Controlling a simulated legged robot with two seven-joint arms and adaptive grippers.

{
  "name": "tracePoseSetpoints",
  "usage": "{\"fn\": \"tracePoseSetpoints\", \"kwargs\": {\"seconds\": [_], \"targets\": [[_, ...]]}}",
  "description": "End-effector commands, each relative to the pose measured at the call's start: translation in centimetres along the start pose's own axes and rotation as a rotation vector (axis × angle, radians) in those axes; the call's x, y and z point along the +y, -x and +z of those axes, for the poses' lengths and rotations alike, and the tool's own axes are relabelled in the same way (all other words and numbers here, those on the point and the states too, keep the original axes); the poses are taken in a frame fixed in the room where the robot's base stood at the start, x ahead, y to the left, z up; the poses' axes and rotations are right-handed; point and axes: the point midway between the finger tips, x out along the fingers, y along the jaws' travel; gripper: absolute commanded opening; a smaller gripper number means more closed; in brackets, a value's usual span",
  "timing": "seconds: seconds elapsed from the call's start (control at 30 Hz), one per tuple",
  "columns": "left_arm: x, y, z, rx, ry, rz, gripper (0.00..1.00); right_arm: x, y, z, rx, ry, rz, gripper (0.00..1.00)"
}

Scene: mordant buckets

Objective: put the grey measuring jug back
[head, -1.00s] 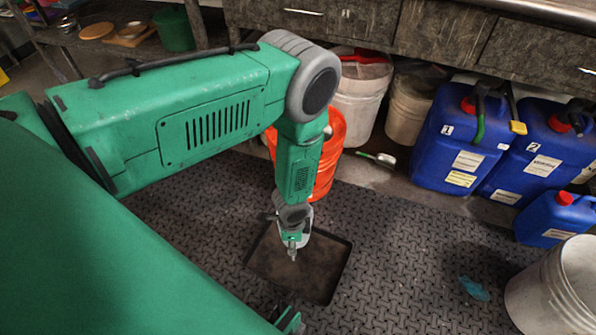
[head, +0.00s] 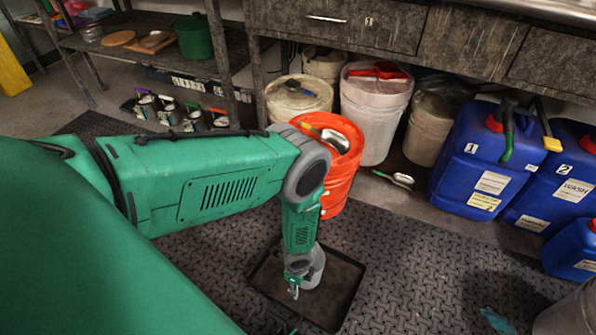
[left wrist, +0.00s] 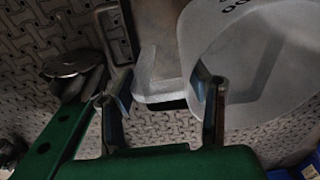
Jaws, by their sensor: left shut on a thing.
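The grey measuring jug (head: 315,268) is beside my left gripper (head: 294,290), low over a dark tray (head: 346,305) on the floor. Most of the jug is hidden behind my wrist in the head view. In the left wrist view, the jug's pale grey body (left wrist: 255,75) with dark markings fills the upper right. The fingers of my left gripper (left wrist: 165,95) are shut on its handle (left wrist: 157,70). I cannot tell whether the jug touches the tray. My right gripper is not in view.
An orange bucket (head: 340,185) with a scoop stands just behind my forearm. White buckets (head: 372,115) and blue canisters (head: 480,165) line the back. Several small items with coloured handles (head: 180,112) stand at back left. A scoop (head: 393,179) lies on the floor.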

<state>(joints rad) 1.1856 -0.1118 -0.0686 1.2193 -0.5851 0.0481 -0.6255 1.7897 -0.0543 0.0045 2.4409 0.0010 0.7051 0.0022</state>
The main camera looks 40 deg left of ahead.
Motion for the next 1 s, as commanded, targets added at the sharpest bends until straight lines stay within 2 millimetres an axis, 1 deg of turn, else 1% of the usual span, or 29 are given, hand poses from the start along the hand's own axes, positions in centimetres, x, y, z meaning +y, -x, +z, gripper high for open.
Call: {"fn": "tracePoseSetpoints", "kwargs": {"seconds": [0.03, 0.13, 0.37, 0.5, 0.53, 0.57, 0.6, 0.9, 0.97, 1.0], "targets": [[0.1, -1.3, 0.0, 0.0, 0.001, 0.002, 0.0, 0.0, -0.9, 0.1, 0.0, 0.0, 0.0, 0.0], [0.1, -2.5, 0.1, -0.002, 0.0, 0.002, 0.0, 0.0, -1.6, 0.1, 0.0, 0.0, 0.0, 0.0], [0.0, -2.4, 0.0, -0.002, 0.0, 0.001, 0.0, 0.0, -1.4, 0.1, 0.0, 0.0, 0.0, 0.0], [0.1, -2.7, 0.1, -0.001, 0.001, 0.001, 0.0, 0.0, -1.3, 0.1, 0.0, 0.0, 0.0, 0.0], [0.1, -2.7, 0.1, -0.002, 0.001, 0.001, 0.52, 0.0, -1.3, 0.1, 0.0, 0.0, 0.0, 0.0], [0.1, -2.6, 0.1, -0.002, 0.001, 0.001, 0.62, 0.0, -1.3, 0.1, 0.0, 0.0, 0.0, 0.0], [0.1, -2.6, 0.1, -0.002, 0.001, 0.001, 0.66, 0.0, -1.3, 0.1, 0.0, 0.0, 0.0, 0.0], [0.1, -2.6, 0.0, -0.002, 0.001, 0.001, 0.66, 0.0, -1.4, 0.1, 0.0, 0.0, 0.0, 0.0], [0.1, -2.3, 0.0, -0.002, 0.0, 0.001, 0.66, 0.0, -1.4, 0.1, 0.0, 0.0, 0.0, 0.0], [0.1, -1.8, 0.0, -0.002, 0.0, 0.001, 0.66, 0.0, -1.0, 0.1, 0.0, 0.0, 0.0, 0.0]]}}
